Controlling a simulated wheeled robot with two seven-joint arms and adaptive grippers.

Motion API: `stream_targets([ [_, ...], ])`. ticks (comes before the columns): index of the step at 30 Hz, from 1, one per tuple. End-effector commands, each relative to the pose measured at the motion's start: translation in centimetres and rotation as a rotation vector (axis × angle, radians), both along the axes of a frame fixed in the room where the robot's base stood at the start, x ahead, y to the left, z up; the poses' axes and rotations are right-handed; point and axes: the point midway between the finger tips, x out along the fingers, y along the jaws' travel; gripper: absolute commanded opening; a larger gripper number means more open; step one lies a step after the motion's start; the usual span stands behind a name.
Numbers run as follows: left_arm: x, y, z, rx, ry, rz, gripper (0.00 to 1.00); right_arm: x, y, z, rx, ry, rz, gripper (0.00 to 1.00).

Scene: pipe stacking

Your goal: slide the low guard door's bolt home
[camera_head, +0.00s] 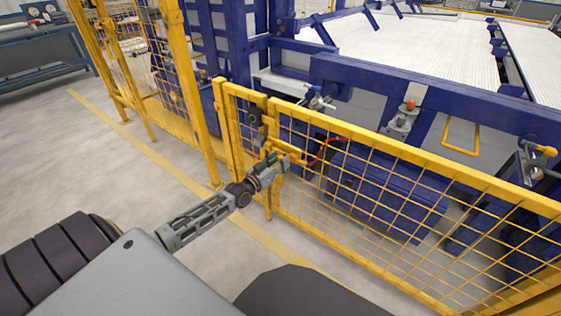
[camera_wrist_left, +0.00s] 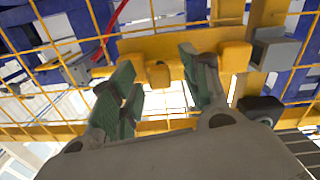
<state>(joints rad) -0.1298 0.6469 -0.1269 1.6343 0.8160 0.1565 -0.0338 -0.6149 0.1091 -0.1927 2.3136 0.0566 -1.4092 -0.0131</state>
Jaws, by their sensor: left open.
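The low guard door (camera_head: 400,150) is a yellow frame with mesh, running from the middle to the lower right of the head view. In the left wrist view, a yellow bolt plate (camera_wrist_left: 135,47) lies across the mesh, with a small rounded yellow knob (camera_wrist_left: 158,75) on it. My left gripper (camera_head: 282,158) is at the door's left end, close to the bolt. In the left wrist view the green-padded fingers of this gripper (camera_wrist_left: 155,78) are apart, one on each side of the knob; contact cannot be told. In the head view the gripper hides much of the bolt. My right gripper is out of view.
A red cable (camera_head: 322,150) hangs by the door near the bolt. A taller yellow mesh fence (camera_head: 198,100) stands to the left. Blue machinery (camera_head: 380,80) stands behind the door. The grey floor (camera_head: 90,165) on the left is clear, with a yellow line.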

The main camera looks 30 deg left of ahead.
Motion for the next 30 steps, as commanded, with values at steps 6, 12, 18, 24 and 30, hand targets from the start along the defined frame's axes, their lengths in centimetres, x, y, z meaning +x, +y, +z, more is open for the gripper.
stream_targets([
  [6, 1.0, -0.1, 0.0, 0.0, 0.0, -0.001, 0.46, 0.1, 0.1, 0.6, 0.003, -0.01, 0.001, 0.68],
  [12, 1.3, -0.2, 0.0, 0.0, 0.0, -0.001, 0.46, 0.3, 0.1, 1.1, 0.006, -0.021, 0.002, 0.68],
  [18, 1.2, -0.2, 0.0, 0.0, 0.0, -0.001, 0.46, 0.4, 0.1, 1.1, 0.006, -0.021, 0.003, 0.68],
  [24, 1.2, -0.2, 0.0, -0.001, 0.0, -0.001, 0.23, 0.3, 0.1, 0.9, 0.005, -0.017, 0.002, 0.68],
  [30, 1.2, -0.2, 0.0, 0.0, 0.0, -0.001, 0.0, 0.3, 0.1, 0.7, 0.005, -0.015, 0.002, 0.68],
])
